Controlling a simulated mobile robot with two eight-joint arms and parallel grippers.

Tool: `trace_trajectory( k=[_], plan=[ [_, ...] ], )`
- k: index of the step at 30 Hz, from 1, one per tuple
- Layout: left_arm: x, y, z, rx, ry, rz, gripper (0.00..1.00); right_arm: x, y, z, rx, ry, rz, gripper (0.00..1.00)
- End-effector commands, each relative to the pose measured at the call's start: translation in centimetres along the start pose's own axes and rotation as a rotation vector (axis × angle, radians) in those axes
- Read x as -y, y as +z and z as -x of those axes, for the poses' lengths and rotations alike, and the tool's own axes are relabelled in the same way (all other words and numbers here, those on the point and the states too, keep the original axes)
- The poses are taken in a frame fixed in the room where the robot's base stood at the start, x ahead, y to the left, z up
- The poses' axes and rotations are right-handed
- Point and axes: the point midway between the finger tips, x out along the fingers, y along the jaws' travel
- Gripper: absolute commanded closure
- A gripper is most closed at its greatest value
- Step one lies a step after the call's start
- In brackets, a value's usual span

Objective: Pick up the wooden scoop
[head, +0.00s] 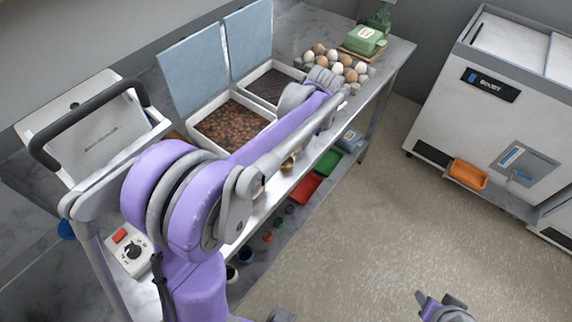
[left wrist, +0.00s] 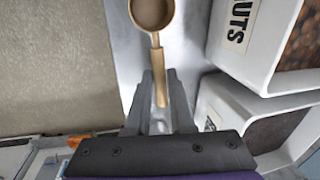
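The wooden scoop (left wrist: 157,62) shows in the left wrist view, its round bowl at the top edge and its handle pointing down toward my gripper. My left gripper (left wrist: 160,80) has its two grey fingers on either side of the handle's end. They stand close to the handle, and I cannot tell whether they press on it. In the head view my own arm hides most of this area; a small golden-brown piece (head: 289,163) shows beside the arm. A purple and grey part of my right arm (head: 445,305) shows at the bottom right, its fingers unclear.
The nut bin (left wrist: 222,62) and a second bin (left wrist: 213,105) stand close to the right of the scoop. Open floor (head: 400,210) lies right of the counter.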

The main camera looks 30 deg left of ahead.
Motion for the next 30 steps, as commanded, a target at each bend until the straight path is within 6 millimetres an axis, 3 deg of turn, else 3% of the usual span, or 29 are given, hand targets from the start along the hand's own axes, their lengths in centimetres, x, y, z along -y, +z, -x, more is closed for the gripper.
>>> trace_trajectory(
  k=[1,3,17,20,30],
  plan=[
    [0.0,0.0,0.0,0.000,0.000,0.000,0.89,0.0,0.0,0.0,0.000,0.000,0.000,0.50],
    [0.0,0.0,0.0,0.000,0.000,0.000,1.00,0.0,0.0,0.0,0.000,0.000,0.000,0.50],
    [0.0,0.0,0.2,0.000,0.000,0.000,1.00,0.0,0.0,0.0,0.000,0.000,0.000,0.50],
    [0.2,0.0,1.1,0.000,0.000,0.000,1.00,0.0,-0.1,0.1,-0.001,0.000,0.000,0.50],
    [1.5,0.0,7.6,0.000,0.000,0.000,1.00,0.0,-0.4,0.4,-0.003,0.000,0.000,0.50]
  ],
)
